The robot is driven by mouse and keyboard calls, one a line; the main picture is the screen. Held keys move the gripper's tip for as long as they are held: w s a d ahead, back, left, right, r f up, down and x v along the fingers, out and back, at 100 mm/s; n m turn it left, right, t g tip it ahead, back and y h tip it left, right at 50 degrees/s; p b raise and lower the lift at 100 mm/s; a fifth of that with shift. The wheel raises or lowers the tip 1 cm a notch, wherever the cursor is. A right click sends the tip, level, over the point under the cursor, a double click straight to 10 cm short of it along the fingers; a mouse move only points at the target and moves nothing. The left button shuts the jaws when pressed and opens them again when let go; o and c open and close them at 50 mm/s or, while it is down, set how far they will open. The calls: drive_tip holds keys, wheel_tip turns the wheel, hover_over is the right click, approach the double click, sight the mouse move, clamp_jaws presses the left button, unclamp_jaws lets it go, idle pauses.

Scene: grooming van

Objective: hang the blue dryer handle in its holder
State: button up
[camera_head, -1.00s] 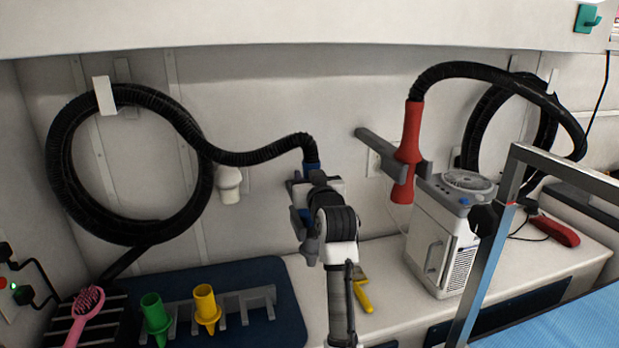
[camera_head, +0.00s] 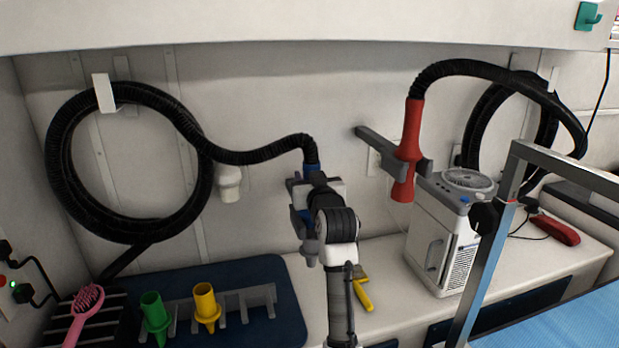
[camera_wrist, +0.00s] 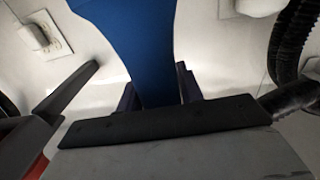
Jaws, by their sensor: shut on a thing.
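The blue dryer handle (camera_head: 311,170) is held upright in my gripper (camera_head: 310,192), with a black hose running from its top to the left. My gripper and arm hide most of it in the head view. In the wrist view the blue body (camera_wrist: 135,40) passes between the two dark fingers, which are shut on it. A grey wall holder (camera_head: 380,142) stands to the right of my gripper, apart from it. The red dryer handle (camera_head: 411,130) hangs at its right part. In the wrist view a grey holder arm (camera_wrist: 66,92) shows at the left.
Black hose coils (camera_head: 62,165) hang on the wall at left and right. A white machine (camera_head: 440,240) stands on the counter below the red handle. Green (camera_head: 155,315) and yellow (camera_head: 206,305) nozzles, a pink brush (camera_head: 84,305) and a yellow-handled tool (camera_head: 362,292) lie low.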

drive_tip(key=shift+f, duration=0.15)
drive_tip(key=o, duration=1.8)
drive_tip(key=shift+f, duration=0.1)
drive_tip(key=shift+s, duration=0.15)
drive_tip(key=v, duration=0.9)
drive_tip(key=shift+s, duration=0.4)
drive_tip(key=shift+d, duration=0.1)
idle(0.3)
